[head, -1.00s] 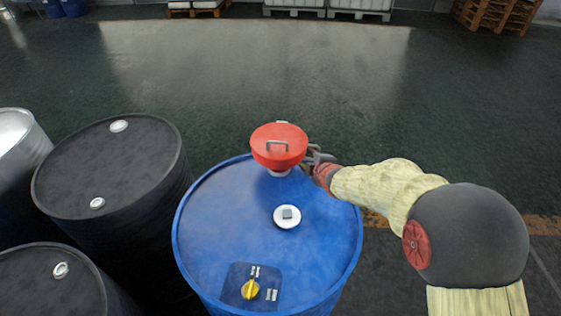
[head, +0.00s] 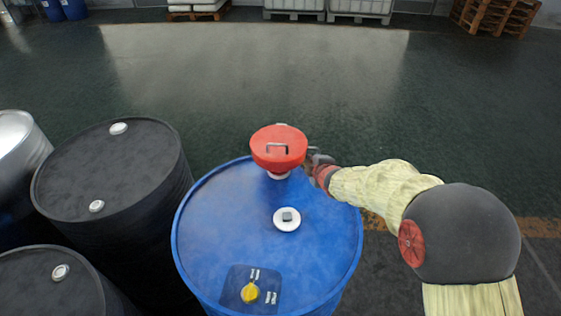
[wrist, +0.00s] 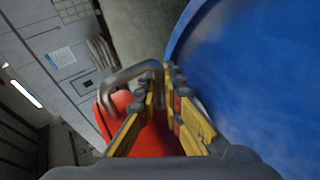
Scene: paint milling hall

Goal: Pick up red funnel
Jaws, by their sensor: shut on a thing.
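The red funnel (head: 279,150), with a grey bar handle on its lid, stands upright at the far edge of the blue drum (head: 235,215). Its white lower end is at the drum top. My gripper (head: 314,156) is at the funnel's right side, shut on its grey side handle. In the wrist view the bent metal handle (wrist: 128,73) runs between the yellow fingers of my gripper (wrist: 166,82). The red funnel body (wrist: 122,102) shows behind and to the left of the fingers. The funnel's underside is hidden.
Black drums (head: 110,165) stand close on the left. The dark floor (head: 400,100) beyond is clear, with pallets (head: 495,15) at the back.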

